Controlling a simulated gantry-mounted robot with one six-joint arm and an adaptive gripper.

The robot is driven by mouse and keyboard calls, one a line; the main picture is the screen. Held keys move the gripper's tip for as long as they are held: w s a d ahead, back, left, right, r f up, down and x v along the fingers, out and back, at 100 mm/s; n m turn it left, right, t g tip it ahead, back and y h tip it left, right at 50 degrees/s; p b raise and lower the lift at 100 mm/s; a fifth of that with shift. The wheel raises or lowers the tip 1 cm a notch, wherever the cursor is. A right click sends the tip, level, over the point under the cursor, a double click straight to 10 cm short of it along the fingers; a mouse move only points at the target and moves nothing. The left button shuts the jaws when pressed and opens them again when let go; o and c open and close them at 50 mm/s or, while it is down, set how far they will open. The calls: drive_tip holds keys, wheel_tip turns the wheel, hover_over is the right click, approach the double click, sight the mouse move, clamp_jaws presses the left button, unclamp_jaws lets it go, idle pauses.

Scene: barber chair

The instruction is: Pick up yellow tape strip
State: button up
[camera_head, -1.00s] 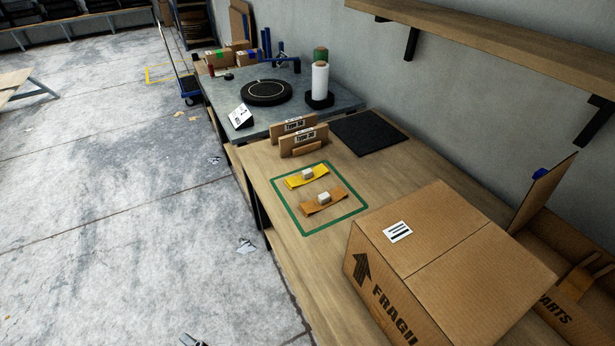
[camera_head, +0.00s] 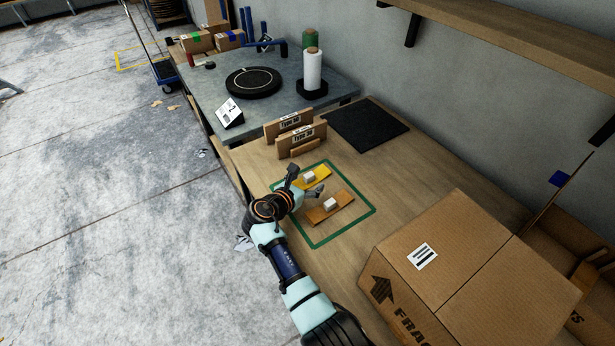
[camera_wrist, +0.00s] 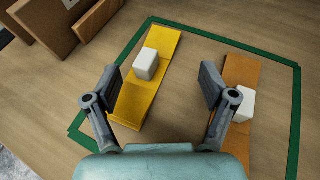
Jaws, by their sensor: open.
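The yellow tape strip (camera_wrist: 160,78) lies on the wooden table inside a green outlined area, with a white block (camera_wrist: 146,64) on top of it. In the head view the strip (camera_head: 320,174) shows just beyond my gripper (camera_head: 306,181), which hides its near end. In the wrist view my gripper (camera_wrist: 159,83) is open and empty, its two fingers on either side of the strip's near part and apart from it. An orange-brown strip (camera_wrist: 236,72) with a second white block (camera_wrist: 245,104) lies to the right; my right finger overlaps it in the picture.
A large cardboard box (camera_head: 470,255) stands at the right of the table. Upright card holders (camera_head: 290,128) stand behind the green outline (camera_head: 368,200). A black mat (camera_head: 366,125) lies at the back. Bare wood lies between outline and box.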

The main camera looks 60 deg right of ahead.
sight(323, 170)
drive_tip(key=shift+b+x, duration=0.6)
drive_tip(key=shift+x, duration=0.55)
drive_tip(key=shift+d, duration=0.15)
drive_tip(key=b+x, duration=0.3)
drive_tip(key=x, duration=0.2)
drive_tip(key=shift+f+b, duration=0.25)
drive_tip(key=shift+b, duration=0.15)
drive_tip(key=shift+r, duration=0.1)
drive_tip(key=c, duration=1.5)
